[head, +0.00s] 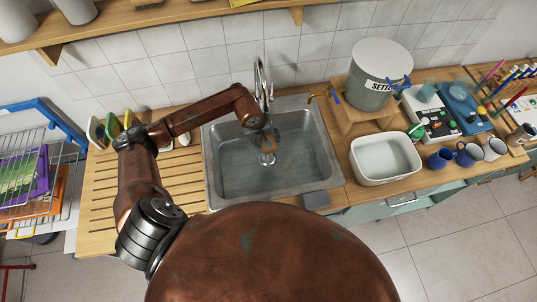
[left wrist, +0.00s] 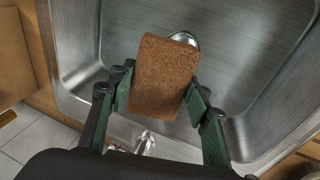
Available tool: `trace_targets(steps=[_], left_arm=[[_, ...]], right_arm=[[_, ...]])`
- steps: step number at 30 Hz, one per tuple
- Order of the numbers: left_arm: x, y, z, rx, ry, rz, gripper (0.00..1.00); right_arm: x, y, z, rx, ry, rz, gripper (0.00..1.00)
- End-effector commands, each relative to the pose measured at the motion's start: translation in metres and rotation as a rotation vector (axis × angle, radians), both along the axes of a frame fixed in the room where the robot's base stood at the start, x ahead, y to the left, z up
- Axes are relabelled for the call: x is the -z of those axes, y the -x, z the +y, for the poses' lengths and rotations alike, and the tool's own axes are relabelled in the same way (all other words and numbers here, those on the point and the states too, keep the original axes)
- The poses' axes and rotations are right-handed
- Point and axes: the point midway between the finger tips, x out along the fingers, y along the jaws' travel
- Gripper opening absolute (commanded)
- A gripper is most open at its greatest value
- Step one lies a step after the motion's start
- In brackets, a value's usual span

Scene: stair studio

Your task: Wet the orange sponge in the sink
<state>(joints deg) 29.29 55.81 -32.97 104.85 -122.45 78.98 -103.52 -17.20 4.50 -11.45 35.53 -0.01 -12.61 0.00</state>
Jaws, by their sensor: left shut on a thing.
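The orange-brown sponge (left wrist: 163,78) is a rectangular block in the left wrist view. My left gripper (left wrist: 158,92) is shut on it, with a green finger pad on each side. In the head view my left gripper (head: 265,137) hangs over the metal sink (head: 305,172), below and in front of the chrome tap (head: 261,82). The sponge is hard to make out there. The sink wall and floor (left wrist: 250,45) also show around the sponge in the left wrist view. I cannot tell whether water runs or the sponge is wet. My right gripper is out of view.
A slatted wooden drainboard (head: 105,195) lies left of the sink. A wire rack (head: 35,150) stands at far left. A shelf runs above.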

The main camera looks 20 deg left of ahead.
Motion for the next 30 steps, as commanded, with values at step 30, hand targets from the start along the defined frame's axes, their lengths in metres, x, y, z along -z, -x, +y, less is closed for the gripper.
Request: trace_targets(steps=[30], left_arm=[[-0.04,0.0,0.0,0.0,0.0,0.0,0.26]], right_arm=[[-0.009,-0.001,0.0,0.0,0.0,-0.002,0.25]])
